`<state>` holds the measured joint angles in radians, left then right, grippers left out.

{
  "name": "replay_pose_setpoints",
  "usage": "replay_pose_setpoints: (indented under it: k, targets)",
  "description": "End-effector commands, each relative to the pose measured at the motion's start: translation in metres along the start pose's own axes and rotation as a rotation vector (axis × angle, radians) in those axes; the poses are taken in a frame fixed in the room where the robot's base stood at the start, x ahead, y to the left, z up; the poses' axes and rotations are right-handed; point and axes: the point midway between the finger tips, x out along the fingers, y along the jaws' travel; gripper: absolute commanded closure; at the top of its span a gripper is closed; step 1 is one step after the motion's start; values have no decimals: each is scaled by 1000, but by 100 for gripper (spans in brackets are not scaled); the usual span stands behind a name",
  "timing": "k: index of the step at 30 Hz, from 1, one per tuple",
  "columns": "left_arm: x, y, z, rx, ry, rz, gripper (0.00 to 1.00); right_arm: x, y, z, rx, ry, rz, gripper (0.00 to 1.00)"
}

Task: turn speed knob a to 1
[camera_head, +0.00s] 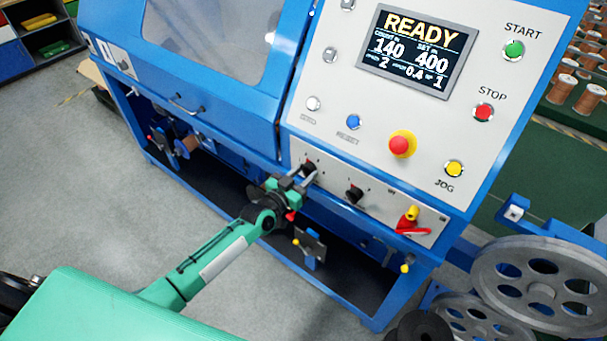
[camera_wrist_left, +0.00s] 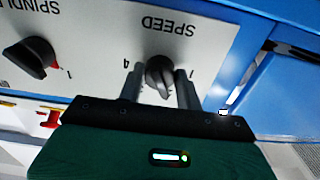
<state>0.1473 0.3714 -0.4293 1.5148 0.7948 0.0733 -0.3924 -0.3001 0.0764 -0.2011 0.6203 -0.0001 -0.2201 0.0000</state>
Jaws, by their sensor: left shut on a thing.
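The black speed knob (camera_wrist_left: 158,72) sits on the light panel under an upside-down "SPEED" label in the left wrist view. My left gripper (camera_head: 301,174) is shut on this knob, one grey finger on each side. In the head view the knob (camera_head: 308,166) is the left one on the lower panel, partly covered by the gripper. The display (camera_head: 416,50) reads READY, with 140, 400 and a small row with 2, 0.4 and 1. My right gripper is not seen.
A second black knob (camera_head: 354,194) labelled SPINDLE and a red-and-yellow switch (camera_head: 408,221) are to the right. Above are the red-and-yellow emergency button (camera_head: 402,144), blue button (camera_head: 353,121) and yellow JOG button (camera_head: 454,168). Grey pulleys (camera_head: 485,281) stand at lower right.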

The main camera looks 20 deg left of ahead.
Motion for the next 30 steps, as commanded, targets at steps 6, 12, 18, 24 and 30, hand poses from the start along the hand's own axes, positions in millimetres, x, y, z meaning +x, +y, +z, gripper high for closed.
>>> replay_pose_setpoints:
  k: [6,12,18,24,30]
  targets:
    - [0,0,1,-47,0,0,88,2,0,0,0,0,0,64]
    - [0,0,1,-167,1,-1,88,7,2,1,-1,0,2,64]
    - [0,0,1,-343,1,0,88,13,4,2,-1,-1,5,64]
    - [0,0,0,-534,2,-1,88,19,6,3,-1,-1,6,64]
    - [0,1,1,-717,1,-1,88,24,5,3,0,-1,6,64]
